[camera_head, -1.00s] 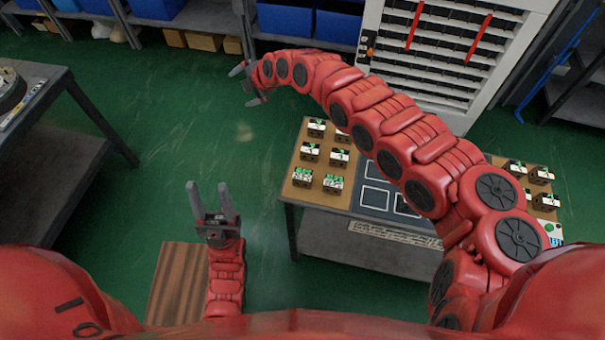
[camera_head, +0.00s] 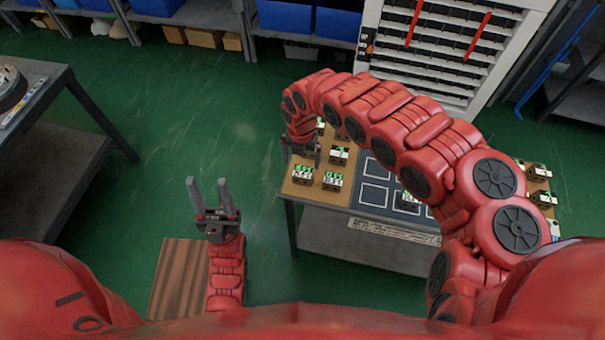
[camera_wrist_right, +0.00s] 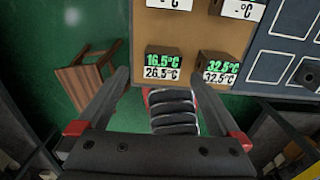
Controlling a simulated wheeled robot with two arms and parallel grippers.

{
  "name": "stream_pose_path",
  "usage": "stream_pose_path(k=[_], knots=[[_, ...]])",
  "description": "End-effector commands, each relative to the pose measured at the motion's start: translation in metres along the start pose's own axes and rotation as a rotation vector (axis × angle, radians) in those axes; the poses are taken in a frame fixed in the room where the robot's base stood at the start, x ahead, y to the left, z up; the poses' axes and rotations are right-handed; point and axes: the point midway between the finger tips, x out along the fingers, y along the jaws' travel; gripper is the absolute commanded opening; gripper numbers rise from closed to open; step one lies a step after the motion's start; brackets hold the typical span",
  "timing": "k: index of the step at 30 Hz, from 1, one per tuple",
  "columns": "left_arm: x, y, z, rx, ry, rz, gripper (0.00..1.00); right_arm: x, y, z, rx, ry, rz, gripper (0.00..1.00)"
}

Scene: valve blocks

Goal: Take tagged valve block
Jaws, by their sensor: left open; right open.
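Small dark valve blocks with white tags and green digits stand on the brown left part of the table. In the head view I see a front-left block (camera_head: 302,174), a front-right block (camera_head: 332,180) and one behind (camera_head: 339,155). My right gripper (camera_head: 302,152) is open over this group and partly hides it. In the right wrist view its open fingers (camera_wrist_right: 160,78) point at a block reading 16.5°C over 26.5°C (camera_wrist_right: 163,66), apart from it. A block reading 32.5°C (camera_wrist_right: 218,68) stands beside it. My left gripper (camera_head: 212,193) is open and empty, away from the table.
A dark panel with white outlined squares (camera_head: 375,195) lies right of the blocks, with one block (camera_head: 407,200) on it. More blocks (camera_head: 540,185) stand at the table's right end. A white rack (camera_head: 440,55) is behind. A wooden stool (camera_head: 180,280) stands at lower left.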

Motion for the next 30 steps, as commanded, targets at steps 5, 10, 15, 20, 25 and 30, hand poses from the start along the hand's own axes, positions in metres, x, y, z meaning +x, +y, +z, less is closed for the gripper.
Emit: stream_pose_path(k=[5, 10, 15, 20, 25, 30], knots=[[0.004, 0.0, -0.001, 0.0, 0.0, 0.0, 0.5, 0.02, 0.002, 0.0, 0.0, 0.0, 0.003, 1.0], [0.008, 0.0, -0.001, 0.0, 0.0, 0.0, 0.5, 0.027, 0.001, -0.002, 0.0, 0.002, 0.002, 1.0], [0.022, -0.001, -0.004, 0.0, 0.0, 0.0, 0.5, 0.047, -0.002, -0.006, 0.001, 0.004, 0.004, 1.0], [0.025, -0.001, -0.004, 0.0, 0.0, 0.0, 0.5, 0.066, -0.001, -0.007, -0.001, 0.003, 0.007, 1.0], [0.026, -0.001, -0.004, 0.0, 0.0, 0.0, 0.5, 0.074, -0.003, -0.005, 0.0, -0.002, 0.004, 1.0], [0.026, -0.001, -0.004, 0.0, 0.0, 0.0, 0.5, 0.075, -0.004, -0.004, 0.001, -0.003, 0.003, 1.0]])
